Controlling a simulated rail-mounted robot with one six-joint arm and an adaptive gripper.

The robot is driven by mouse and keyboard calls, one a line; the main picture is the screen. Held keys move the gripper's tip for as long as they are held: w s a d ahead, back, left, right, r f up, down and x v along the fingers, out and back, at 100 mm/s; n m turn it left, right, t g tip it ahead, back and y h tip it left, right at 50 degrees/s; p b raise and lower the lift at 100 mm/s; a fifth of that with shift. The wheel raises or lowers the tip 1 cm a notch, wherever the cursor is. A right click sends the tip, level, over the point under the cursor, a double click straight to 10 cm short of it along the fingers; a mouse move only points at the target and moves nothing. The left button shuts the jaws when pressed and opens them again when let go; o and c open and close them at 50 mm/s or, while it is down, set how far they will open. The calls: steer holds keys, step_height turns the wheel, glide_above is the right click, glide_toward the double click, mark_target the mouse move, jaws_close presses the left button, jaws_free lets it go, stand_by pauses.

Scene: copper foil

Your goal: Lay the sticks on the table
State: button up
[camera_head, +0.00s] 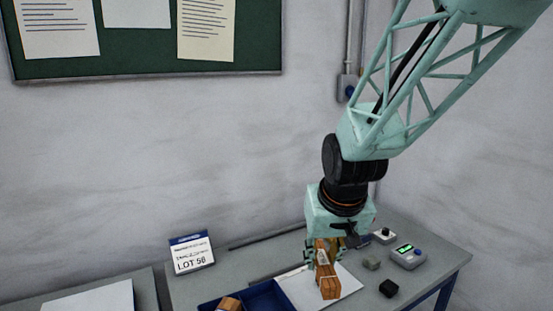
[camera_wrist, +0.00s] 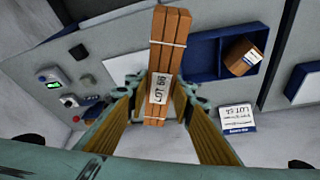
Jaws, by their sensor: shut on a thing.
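A bundle of orange-brown sticks (camera_head: 329,286) hangs at my gripper (camera_head: 323,256), over a white sheet (camera_head: 349,283) on the grey table. In the wrist view the bundle (camera_wrist: 170,50) lies lengthwise between the fingers of my gripper (camera_wrist: 158,95), tied with pale bands and marked with a LOT label. My gripper is shut on it. I cannot tell whether its lower end touches the sheet. Another brown piece with a label (camera_head: 230,304) is in the blue tray (camera_head: 263,294); the wrist view shows it (camera_wrist: 242,56) in one compartment.
A LOT 56 sign (camera_head: 191,254) stands on the table left of the tray. A wall meets the table behind.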

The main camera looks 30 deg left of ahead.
stand_by(0.7)
steer(key=shift+w+d+f+n+g, duration=0.15)
steer(key=shift+d+f+n, duration=0.1)
steer(key=shift+f+n, duration=0.3)
steer(key=shift+s+d+f+n+g, duration=0.15)
steer(key=shift+d+f+n, duration=0.15)
steer(key=shift+f, duration=0.3)
steer(key=s+d+f+n+g, duration=0.1)
steer(key=f+n+g, duration=0.1)
steer(key=f+n, duration=0.4)
steer(key=s+d+f+n+g, duration=0.1)
steer(key=d+f+n+g, duration=0.1)
steer(key=f+n, duration=0.4)
steer(key=s+d+f+n+g+h+p, duration=0.1)
steer(key=s+f+n+g, duration=0.1)
steer(key=f+n, duration=0.5)
steer(key=shift+d+n+g, duration=0.4)
steer(key=shift+n+g, duration=0.1)
steer(key=shift+n, duration=0.45)
steer(key=shift+w, duration=0.1)
steer(key=w, duration=0.5)
steer(key=w+f, duration=0.1)
steer(key=w, duration=0.9)
steer(key=shift+f, duration=0.25)
